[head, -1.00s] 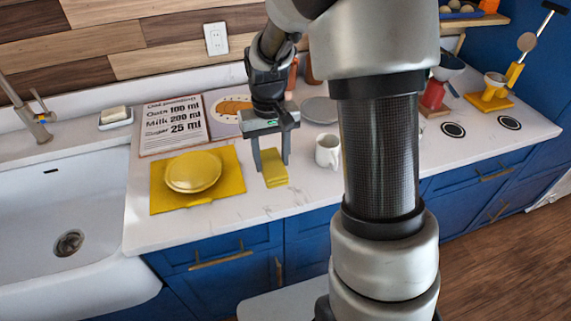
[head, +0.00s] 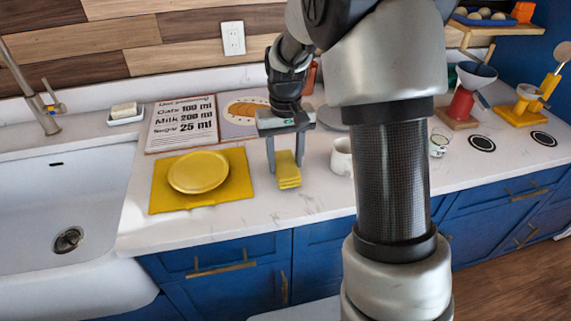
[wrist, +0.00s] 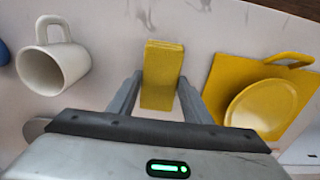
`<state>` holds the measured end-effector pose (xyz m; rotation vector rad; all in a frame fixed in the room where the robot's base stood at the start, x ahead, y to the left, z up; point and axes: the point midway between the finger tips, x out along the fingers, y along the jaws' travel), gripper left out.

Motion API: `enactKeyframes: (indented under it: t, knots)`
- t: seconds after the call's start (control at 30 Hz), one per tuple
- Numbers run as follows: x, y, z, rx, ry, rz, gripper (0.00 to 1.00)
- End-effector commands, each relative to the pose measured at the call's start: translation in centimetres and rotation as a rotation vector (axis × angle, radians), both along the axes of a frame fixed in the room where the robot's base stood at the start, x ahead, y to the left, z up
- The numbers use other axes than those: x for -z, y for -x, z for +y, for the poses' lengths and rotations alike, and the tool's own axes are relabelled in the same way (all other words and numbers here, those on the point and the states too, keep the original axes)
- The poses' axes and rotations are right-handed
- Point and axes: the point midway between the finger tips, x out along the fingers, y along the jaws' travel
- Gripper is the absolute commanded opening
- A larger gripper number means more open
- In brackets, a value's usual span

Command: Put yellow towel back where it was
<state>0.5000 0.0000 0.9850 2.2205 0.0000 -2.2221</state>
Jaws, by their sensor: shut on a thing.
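The yellow towel (head: 287,170) is a small folded stack between the fingers of my gripper (head: 286,156), over the white counter. In the wrist view the towel (wrist: 162,72) stands out between the two grey fingers (wrist: 158,98). My gripper is shut on it. Whether the towel's lower edge touches the counter I cannot tell.
A yellow plate (head: 198,172) lies on a yellow mat (head: 160,197) left of the towel. A white mug (head: 342,157) stands to the right, partly behind my arm. A recipe board (head: 180,124) and a soap dish (head: 126,115) are behind. The sink (head: 25,205) is at left. The counter front (head: 250,215) is clear.

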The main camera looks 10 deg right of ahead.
Motion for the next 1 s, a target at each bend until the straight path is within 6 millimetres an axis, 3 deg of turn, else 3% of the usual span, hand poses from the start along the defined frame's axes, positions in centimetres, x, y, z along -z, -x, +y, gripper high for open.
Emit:
enactKeyframes:
  t: [0.1,0.5,0.53,0.63,1.0]
  knots:
    - [1.24,0.00,0.00,0.000,0.000,0.000,0.27]
    - [1.76,0.00,0.00,0.000,0.000,0.000,0.27]
    - [1.68,-0.01,0.00,0.000,0.000,-0.001,0.48]
    - [1.64,0.00,0.00,0.000,0.000,-0.001,0.64]
    - [1.00,-0.04,0.00,0.000,0.000,-0.002,0.64]
